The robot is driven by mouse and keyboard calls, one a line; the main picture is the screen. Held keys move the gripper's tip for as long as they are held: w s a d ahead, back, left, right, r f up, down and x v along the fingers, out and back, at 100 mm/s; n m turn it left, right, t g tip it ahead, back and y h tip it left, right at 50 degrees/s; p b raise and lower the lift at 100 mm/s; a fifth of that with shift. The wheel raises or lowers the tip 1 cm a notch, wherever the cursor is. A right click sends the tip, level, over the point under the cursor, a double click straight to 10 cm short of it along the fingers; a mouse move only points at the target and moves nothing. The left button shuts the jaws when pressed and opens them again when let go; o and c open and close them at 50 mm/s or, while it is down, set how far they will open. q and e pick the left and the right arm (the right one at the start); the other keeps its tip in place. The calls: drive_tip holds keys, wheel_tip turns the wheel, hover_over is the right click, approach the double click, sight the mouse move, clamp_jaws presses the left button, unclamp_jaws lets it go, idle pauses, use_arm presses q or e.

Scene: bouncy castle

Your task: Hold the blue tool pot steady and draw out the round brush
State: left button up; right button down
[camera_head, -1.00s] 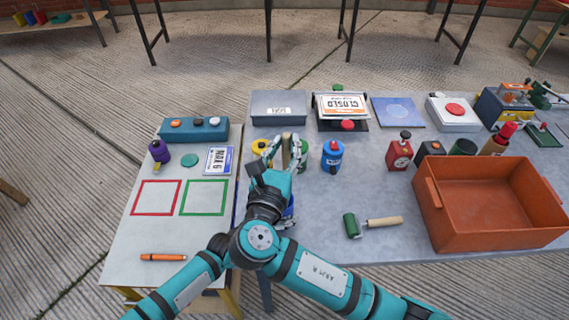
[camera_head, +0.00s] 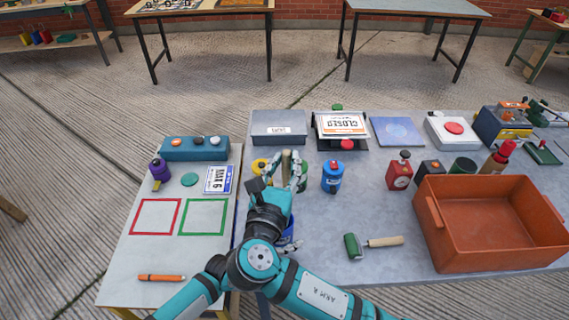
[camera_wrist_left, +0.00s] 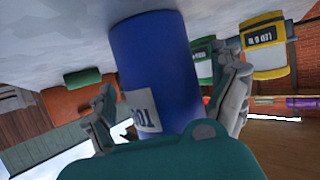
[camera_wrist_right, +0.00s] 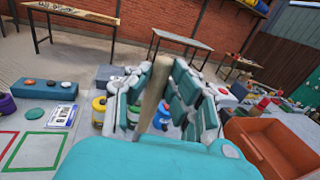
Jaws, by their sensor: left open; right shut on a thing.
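The blue tool pot (camera_wrist_left: 155,75) fills the middle of the left wrist view, its white label partly showing. My left gripper (camera_wrist_left: 172,112) is open, with one finger on each side of the pot; I cannot tell whether they touch it. In the head view only a strip of the pot (camera_head: 288,232) shows behind my arm. My right gripper (camera_head: 287,168) is shut on the upright wooden handle of the round brush (camera_wrist_right: 153,92). The handle's top sticks out above the fingers. The brush's lower end is hidden, so I cannot tell how deep it sits in the pot.
A blue can (camera_head: 332,178) stands just right of my right gripper, with yellow and green cans close around the fingers.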

use_arm(q)
drive_tip(key=v, duration=1)
drive_tip(key=shift+s+a+r, duration=0.15)
drive_tip(key=shift+s+a, duration=0.1)
drive_tip(key=shift+s+a+r, duration=0.2)
drive_tip(key=shift+s+a, duration=0.1)
drive_tip(key=shift+s, duration=0.05)
drive_tip(key=shift+s+d, duration=0.1)
